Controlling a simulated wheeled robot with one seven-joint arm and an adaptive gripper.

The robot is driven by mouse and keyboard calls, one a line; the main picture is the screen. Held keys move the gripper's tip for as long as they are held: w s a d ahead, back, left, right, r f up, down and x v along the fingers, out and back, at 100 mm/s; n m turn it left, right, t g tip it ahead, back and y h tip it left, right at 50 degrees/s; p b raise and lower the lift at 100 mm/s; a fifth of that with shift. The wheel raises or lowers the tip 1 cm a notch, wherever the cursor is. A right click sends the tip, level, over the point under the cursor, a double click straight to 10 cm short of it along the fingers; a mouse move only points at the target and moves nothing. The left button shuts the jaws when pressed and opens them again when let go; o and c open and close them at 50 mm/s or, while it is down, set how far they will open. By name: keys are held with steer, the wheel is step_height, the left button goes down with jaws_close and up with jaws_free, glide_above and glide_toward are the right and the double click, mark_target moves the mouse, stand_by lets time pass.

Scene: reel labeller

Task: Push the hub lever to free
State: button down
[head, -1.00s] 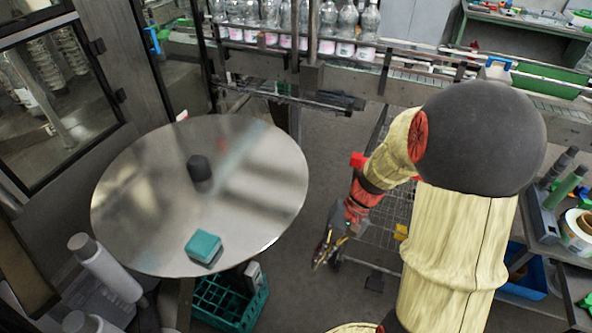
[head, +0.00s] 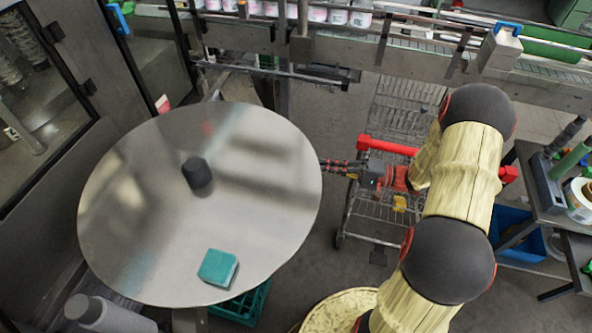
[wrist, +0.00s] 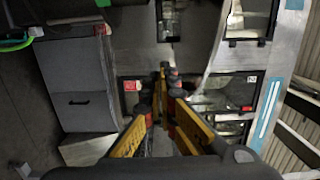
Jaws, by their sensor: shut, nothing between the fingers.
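I cannot make out a hub lever in either view. In the head view, a large round shiny metal disc (head: 130,215) stands at the left with a dark cylindrical knob (head: 197,173) at its centre. My gripper (head: 326,168) is at the disc's right edge, pointing left. Its height against the rim, and whether it touches, cannot be told. In the wrist view my gripper (wrist: 166,90) shows yellow fingers closed together at the tips, with nothing held.
A teal block (head: 217,267) lies on the disc near its front. A wire trolley with a red handle (head: 388,146) stands behind my arm. A conveyor (head: 420,62) runs along the back. In the wrist view a grey cabinet (wrist: 80,98) stands left.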

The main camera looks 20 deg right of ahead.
stand_by(0.3)
steer(key=w+a+b, duration=0.1)
steer(key=a, duration=0.8)
steer(key=shift+a, duration=0.25)
steer(key=shift+s, duration=0.1)
